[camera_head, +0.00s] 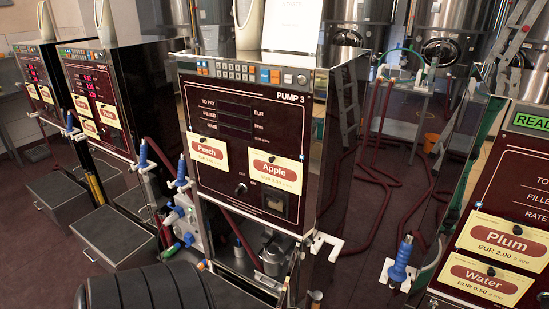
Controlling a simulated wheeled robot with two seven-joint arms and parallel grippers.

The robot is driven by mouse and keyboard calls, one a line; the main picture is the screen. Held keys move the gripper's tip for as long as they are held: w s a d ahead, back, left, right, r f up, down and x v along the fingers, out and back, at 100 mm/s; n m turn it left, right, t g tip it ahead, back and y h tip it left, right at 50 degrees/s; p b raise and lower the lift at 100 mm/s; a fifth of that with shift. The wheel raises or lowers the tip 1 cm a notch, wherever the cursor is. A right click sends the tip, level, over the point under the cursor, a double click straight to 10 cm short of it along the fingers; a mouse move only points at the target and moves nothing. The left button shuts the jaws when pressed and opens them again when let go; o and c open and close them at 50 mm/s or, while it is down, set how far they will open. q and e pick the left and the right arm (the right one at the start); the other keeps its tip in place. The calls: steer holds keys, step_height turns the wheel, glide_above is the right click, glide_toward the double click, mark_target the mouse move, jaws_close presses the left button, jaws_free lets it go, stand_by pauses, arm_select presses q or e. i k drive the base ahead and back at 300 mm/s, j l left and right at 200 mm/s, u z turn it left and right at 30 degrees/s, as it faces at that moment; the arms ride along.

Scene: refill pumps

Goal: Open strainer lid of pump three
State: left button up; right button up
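Pump 3 (235,130) stands in the middle of the head view, a dark red panel in a steel cabinet with Peach and Apple cards. Below its panel, in the open lower front, is a silver cylindrical fitting with a rounded top (272,252). It looks like the strainer with its lid on, but it is small and I cannot make out a latch or handle. Neither of my grippers is in view.
A dark ribbed rounded shape (150,290) fills the bottom left. Blue-handled nozzles stand left of pump 3 (181,168) and at right (402,262). A white bracket (325,243) juts from its right side. Red hoses (375,195) lie on the floor behind. Another pump (500,220) stands right.

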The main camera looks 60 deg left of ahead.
mark_target(272, 255)
steer(key=k+j, duration=0.1)
steer(key=j, duration=0.3)
steer(key=j+z, duration=0.1)
steer(key=j, duration=0.3)
steer(key=k+j, duration=0.15)
steer(key=j, duration=0.25)
steer(key=k+j+z, duration=0.1)
steer(key=j, duration=0.3)
steer(key=k+j, duration=0.1)
steer(key=j, duration=0.3)
steer(key=k+j+z, duration=0.1)
steer(key=j, duration=0.3)
